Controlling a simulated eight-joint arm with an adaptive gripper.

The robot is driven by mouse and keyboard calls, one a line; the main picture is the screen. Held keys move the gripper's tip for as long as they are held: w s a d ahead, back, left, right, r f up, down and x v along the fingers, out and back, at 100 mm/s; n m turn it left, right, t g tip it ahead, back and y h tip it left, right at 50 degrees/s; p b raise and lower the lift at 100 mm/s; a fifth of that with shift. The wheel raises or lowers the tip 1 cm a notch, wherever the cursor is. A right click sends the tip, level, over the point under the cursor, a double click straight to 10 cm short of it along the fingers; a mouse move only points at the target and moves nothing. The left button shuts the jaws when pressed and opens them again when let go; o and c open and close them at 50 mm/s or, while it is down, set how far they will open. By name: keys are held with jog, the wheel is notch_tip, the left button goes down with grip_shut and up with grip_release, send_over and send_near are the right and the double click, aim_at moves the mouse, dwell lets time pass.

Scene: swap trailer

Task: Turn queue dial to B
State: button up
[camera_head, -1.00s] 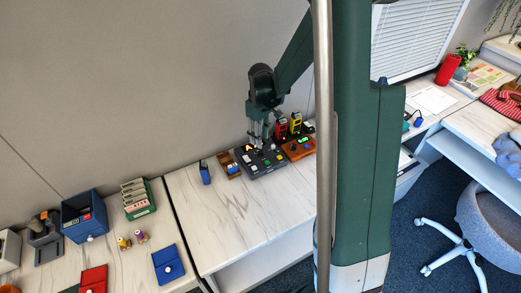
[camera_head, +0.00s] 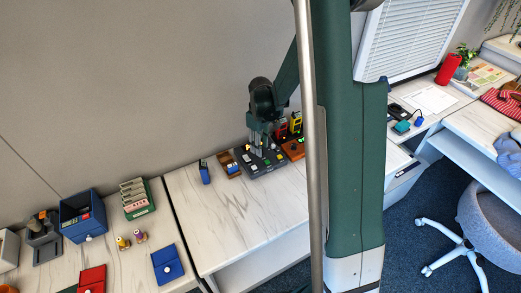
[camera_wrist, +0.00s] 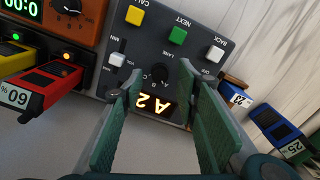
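The queue console (camera_wrist: 118,32) is a dark grey panel with yellow, green and white buttons. Its black queue dial (camera_wrist: 160,73) sits below the word LANE, with letters A, B and C around it. The lit display (camera_wrist: 153,103) reads "A 2" and appears upside down. My gripper (camera_wrist: 167,88) is open and empty, its green fingers on either side of the dial in the wrist view. I cannot tell whether they touch it. In the head view my gripper (camera_head: 262,150) is over the console (camera_head: 272,170), hiding the dial.
An orange device (camera_wrist: 75,22) with a black knob stands beside the console. Red (camera_wrist: 42,88) and yellow-green handheld units stand behind it. Blue units (camera_wrist: 275,122) lie on the other side. The desk's front (camera_head: 240,215) is clear.

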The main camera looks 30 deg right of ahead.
jog(key=shift+f, duration=0.9)
jog(key=c, duration=0.9)
jog(key=shift+m+b, duration=0.3)
jog(key=shift+m, duration=0.3)
jog(key=m+b, duration=0.1)
jog(key=m, duration=0.2)
jog(key=shift+m+b, duration=0.75)
jog(key=shift+m, duration=1.65)
